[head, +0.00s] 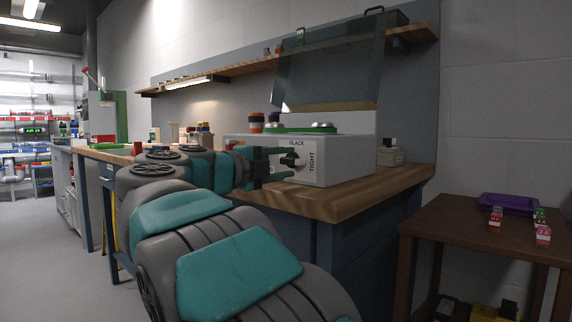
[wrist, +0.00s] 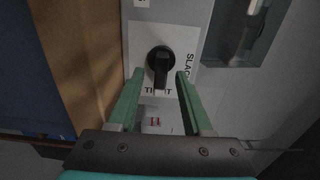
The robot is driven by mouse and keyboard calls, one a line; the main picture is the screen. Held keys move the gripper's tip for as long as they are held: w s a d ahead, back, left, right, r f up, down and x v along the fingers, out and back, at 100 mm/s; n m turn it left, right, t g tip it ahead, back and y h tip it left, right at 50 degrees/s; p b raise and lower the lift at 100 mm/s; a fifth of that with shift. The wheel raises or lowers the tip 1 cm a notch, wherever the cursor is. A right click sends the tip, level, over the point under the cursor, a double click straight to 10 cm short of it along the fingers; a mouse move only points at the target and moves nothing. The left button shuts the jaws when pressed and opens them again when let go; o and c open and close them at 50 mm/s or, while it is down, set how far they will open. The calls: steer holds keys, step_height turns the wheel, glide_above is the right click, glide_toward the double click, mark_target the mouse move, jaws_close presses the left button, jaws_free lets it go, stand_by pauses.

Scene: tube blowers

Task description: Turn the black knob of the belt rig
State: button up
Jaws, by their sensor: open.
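The belt rig (head: 345,163) is a pale grey box on the wooden workbench, with a raised transparent cover above it. Its front face carries a label reading SLACK and TIGHT around the black knob (head: 290,160). In the wrist view the black knob (wrist: 160,62) lies just ahead of the fingertips, its narrow grip pointing down towards TIGHT. My gripper (head: 268,164) is at the front of the rig. In the wrist view my gripper (wrist: 160,75) is open, with one green finger on each side of the knob and gaps visible. Contact cannot be seen.
The wooden bench top (head: 350,199) runs along the wall, with a shelf (head: 220,72) above. A small brown table (head: 450,228) at right bears a purple tray (head: 509,203) and several small bottles. Open floor lies at left.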

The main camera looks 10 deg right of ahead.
steer(key=shift+w+d, duration=0.25)
steer(key=shift+d, duration=0.1)
steer(key=shift+c, duration=0.2)
jaws_close()
